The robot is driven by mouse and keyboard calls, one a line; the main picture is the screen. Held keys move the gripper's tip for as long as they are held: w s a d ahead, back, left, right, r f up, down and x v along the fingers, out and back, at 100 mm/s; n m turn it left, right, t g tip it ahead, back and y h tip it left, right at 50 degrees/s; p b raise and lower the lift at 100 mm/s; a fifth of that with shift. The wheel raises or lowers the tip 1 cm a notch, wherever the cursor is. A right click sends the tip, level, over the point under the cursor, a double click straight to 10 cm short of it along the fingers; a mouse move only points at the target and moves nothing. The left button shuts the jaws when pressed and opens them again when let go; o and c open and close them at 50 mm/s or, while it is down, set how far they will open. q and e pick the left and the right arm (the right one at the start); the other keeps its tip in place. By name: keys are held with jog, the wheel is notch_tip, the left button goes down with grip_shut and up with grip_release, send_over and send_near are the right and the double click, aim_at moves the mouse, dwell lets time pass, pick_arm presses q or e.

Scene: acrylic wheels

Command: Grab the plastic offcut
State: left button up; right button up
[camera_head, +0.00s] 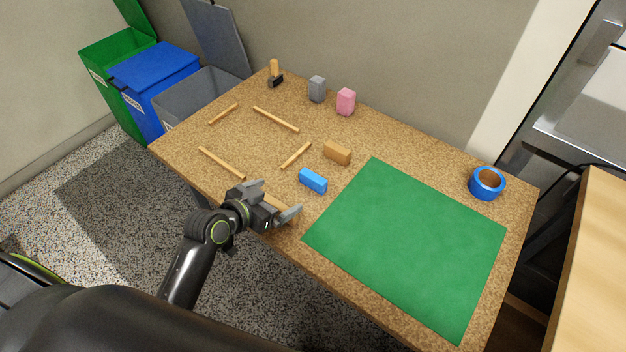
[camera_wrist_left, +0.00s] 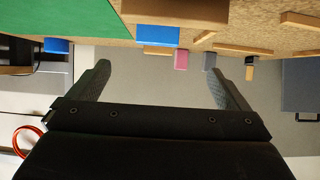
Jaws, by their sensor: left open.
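No block is marked as the plastic offcut, and I cannot tell for certain which one it is. A blue block (camera_head: 313,180) lies near the middle of the table, left of the green mat, and also shows at the top of the left wrist view (camera_wrist_left: 158,37). A brown block (camera_head: 337,153), a pink block (camera_head: 346,101) and a grey block (camera_head: 317,88) stand farther back. My left gripper (camera_head: 278,201) is open and empty at the table's front edge, left of and nearer than the blue block. A tan piece (camera_wrist_left: 175,12) is partly hidden by it in the head view. My right gripper is out of view.
Several thin wooden sticks (camera_head: 276,119) lie on the speckled table (camera_head: 185,135). The green mat (camera_head: 410,240) covers the right side. A blue tape roll (camera_head: 487,183) is at the far right, a black-and-wood tool (camera_head: 275,74) at the back. Bins (camera_head: 155,75) stand left.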

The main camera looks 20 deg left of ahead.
pick_arm(q)
send_near(310, 181)
jog(key=x, duration=0.4)
jog(key=shift+w+a+f+p, duration=0.1)
jog(key=shift+w+f+p, duration=0.15)
jog(key=shift+w+p, duration=0.05)
jog(key=shift+d+p+x, duration=0.1)
jog(key=shift+p+x, duration=0.05)
jog(key=shift+x, duration=1.2)
jog(key=shift+d+p+x, duration=0.15)
jog(key=shift+x, duration=1.2)
jog(key=shift+s, duration=0.1)
jog(key=c, duration=1.1)
